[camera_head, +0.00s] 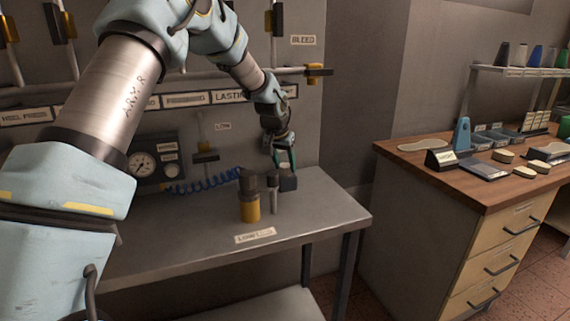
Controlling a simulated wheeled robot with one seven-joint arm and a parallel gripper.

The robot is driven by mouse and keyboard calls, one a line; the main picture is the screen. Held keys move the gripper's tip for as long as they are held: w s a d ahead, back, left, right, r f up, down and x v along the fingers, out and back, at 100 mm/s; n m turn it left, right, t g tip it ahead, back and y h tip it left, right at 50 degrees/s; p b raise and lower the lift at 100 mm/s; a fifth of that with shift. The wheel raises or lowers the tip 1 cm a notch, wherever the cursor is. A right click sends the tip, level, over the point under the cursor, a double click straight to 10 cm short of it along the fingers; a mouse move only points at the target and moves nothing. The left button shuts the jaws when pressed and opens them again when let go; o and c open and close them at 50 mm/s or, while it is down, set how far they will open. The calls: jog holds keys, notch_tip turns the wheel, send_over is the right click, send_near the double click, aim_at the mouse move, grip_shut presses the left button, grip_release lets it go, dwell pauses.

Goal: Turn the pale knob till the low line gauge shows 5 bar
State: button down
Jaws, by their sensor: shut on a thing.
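A round white-faced gauge (143,165) sits in a dark panel on the wall, left of centre. Its needle and numbers are too small to read. A small pale knob (172,171) shows at the panel's lower right. My gripper (285,166) is well to the right of the panel, pointing down over the right part of the grey bench, apart from the knob. Its fingers are shut on a dark block-like thing (289,183), whose exact shape I cannot tell.
A yellow-and-black cylinder (250,207) and a slim grey piece (274,203) stand on the grey bench (310,220) near my gripper. A blue coiled hose (205,184) runs beside the panel. The bench front is mostly clear. A wooden-topped cabinet (420,160) stands right.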

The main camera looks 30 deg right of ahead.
dwell(0.5)
jog(key=shift+c, duration=1.5)
grip_release()
jog(key=shift+r, duration=0.1)
jog(key=b+v, duration=0.2)
jog(key=v, duration=0.8)
jog(key=shift+r+b, duration=0.25)
jog(key=shift+b, duration=0.05)
jog(key=shift+s+a, duration=0.1)
jog(key=shift+s, duration=0.05)
